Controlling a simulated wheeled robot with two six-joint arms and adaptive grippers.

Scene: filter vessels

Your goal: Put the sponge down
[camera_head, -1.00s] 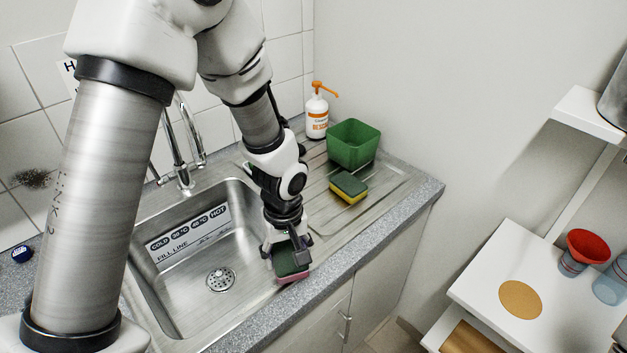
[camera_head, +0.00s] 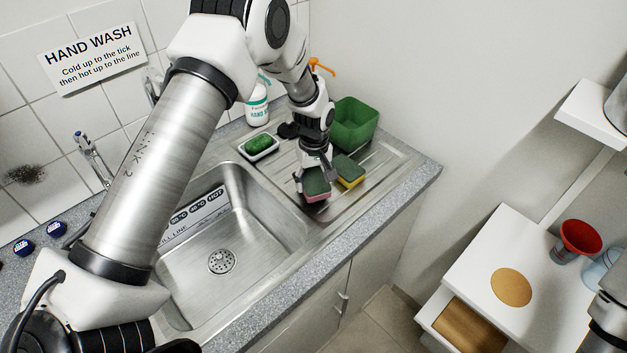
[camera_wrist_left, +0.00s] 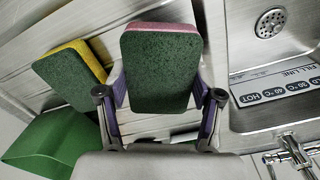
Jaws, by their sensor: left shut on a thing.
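My left gripper (camera_head: 314,178) is shut on a sponge with a dark green top and pink underside (camera_head: 317,186), over the drainboard (camera_head: 365,183) right of the sink. In the left wrist view the pink-edged sponge (camera_wrist_left: 160,70) sits between the two fingers (camera_wrist_left: 160,100). I cannot tell whether it touches the drainboard. A second sponge, green and yellow (camera_head: 349,171), lies on the drainboard just right of the held one; it also shows in the left wrist view (camera_wrist_left: 72,75).
A green tub (camera_head: 355,124) stands behind the sponges. A white dish with a green item (camera_head: 259,147) and a bottle (camera_head: 257,106) stand behind the sink. The sink basin (camera_head: 205,262) is empty. The drainboard's front right is clear.

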